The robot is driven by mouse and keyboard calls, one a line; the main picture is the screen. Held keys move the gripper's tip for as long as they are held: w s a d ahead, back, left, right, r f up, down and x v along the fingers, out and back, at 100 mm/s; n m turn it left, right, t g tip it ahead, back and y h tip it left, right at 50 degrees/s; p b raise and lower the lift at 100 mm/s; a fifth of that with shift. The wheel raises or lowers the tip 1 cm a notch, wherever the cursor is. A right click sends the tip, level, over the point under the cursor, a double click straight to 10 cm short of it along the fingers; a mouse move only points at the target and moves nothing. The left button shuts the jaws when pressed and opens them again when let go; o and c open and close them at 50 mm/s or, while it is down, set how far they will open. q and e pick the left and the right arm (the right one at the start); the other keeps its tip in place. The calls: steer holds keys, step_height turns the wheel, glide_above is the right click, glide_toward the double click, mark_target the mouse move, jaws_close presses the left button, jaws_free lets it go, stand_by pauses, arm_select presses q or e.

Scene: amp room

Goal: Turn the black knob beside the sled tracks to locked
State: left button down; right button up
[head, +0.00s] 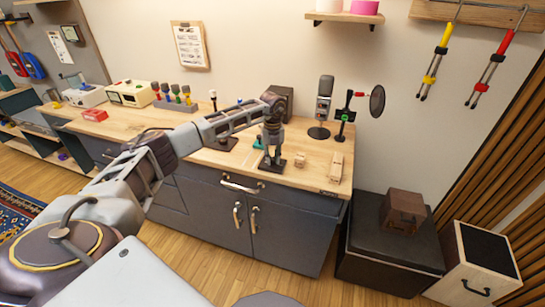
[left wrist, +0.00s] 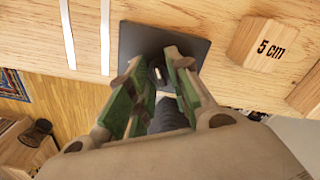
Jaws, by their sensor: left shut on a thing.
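The black knob (left wrist: 158,72) stands on a dark square plate (left wrist: 140,38) on the wooden bench. A short pale mark shows on its top. My left gripper (left wrist: 157,68) points down over the plate, with its green-padded fingers shut on the knob from both sides. In the head view my left gripper (head: 272,152) reaches down to the plate (head: 273,164) near the front of the bench and hides the knob. Two pale strips, which look like the sled tracks (left wrist: 105,35), run beside the plate in the left wrist view. No lock label is readable. My right gripper is out of view.
A wooden block marked 5 cm (left wrist: 262,45) lies close beside the plate, and a longer block (head: 336,166) lies farther right. A microphone (head: 323,105) and a stand with a round disc (head: 377,101) are behind. The bench front has a drawer handle (head: 240,186).

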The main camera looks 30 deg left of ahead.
arm_select(q)
steer(key=m, duration=0.6)
steer(key=shift+r, duration=0.1)
steer(key=m, duration=0.3)
steer(key=shift+b, duration=0.3)
steer(key=m, duration=0.7)
steer(key=shift+b, duration=0.35)
steer(key=m, duration=0.3)
steer(key=shift+m, duration=0.4)
steer(key=shift+m+b, duration=0.3)
steer(key=shift+m, duration=1.6)
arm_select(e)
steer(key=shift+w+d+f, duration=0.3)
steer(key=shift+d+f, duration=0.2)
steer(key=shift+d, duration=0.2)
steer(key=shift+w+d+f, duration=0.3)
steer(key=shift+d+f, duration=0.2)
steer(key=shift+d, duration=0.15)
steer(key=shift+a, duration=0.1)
